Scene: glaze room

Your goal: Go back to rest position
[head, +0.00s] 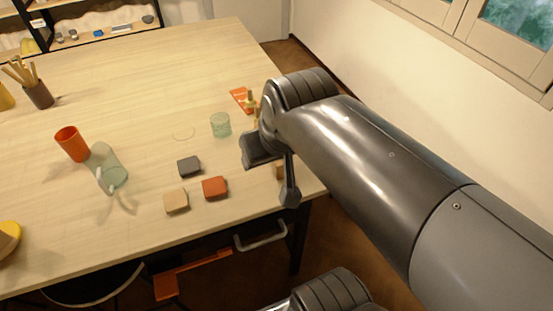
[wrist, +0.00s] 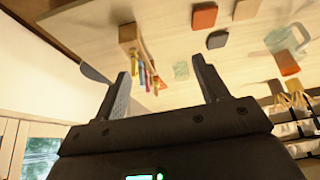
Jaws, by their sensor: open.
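My gripper (wrist: 163,92) is open in the wrist view, with its two fingers apart and nothing between them. In the head view the end of my arm (head: 275,165) is above the right edge of the wooden table (head: 130,70). My arm hides part of the table's right side there. Past the fingers in the wrist view, a wooden block (wrist: 130,36) with several coloured sticks is on the table.
A grey tile (head: 189,166), a tan tile (head: 176,201) and an orange tile (head: 215,187) lie near the table's front. A green glass (head: 220,125), a clear jug (head: 106,168) and an orange cup (head: 72,144) are also there.

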